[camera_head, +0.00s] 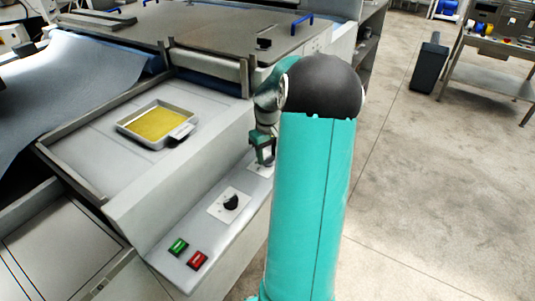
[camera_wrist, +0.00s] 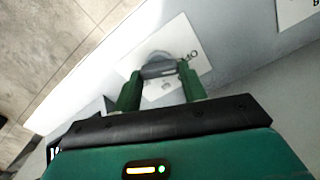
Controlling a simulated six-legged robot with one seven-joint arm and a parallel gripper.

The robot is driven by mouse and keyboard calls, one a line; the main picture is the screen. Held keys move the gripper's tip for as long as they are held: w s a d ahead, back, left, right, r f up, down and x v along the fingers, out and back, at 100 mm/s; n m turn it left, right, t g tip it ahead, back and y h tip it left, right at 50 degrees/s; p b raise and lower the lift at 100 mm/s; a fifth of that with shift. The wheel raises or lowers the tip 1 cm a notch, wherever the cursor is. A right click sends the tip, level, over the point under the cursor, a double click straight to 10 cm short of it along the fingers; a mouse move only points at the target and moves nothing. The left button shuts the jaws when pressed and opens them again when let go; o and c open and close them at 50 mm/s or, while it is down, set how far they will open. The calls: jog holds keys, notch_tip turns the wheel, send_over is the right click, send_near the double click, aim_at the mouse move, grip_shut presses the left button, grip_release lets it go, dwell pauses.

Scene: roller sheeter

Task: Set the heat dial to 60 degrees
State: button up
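A round dial (camera_wrist: 158,69) on a white plate (camera_wrist: 172,45) shows between my gripper's fingertips in the wrist view. The lettering on this plate is partly covered and too small to read. My gripper (camera_wrist: 160,75) has its two green fingers spread, one on each side of the dial; I cannot tell whether they touch it. In the head view my gripper (camera_head: 263,156) is low over the far end of the front control panel, and the dial there is hidden behind it. A second, black dial (camera_head: 231,202) on a white plate sits nearer; I cannot read its setting.
A green button (camera_head: 179,247) and a red button (camera_head: 197,260) are on the near end of the panel. A tray with yellow contents (camera_head: 157,122) rests on the machine top. Another white plate (camera_wrist: 296,11) shows in the wrist view.

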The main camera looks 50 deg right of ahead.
jog(key=shift+c, duration=1.4)
jog(key=shift+m, duration=0.4)
jog(key=m, duration=0.8)
jog(key=shift+d, duration=0.1)
jog(key=m, duration=0.4)
jog(key=shift+s+r+m, duration=0.1)
jog(key=shift+m, duration=0.2)
jog(key=shift+s+m, duration=0.1)
jog(key=shift+m, duration=2.1)
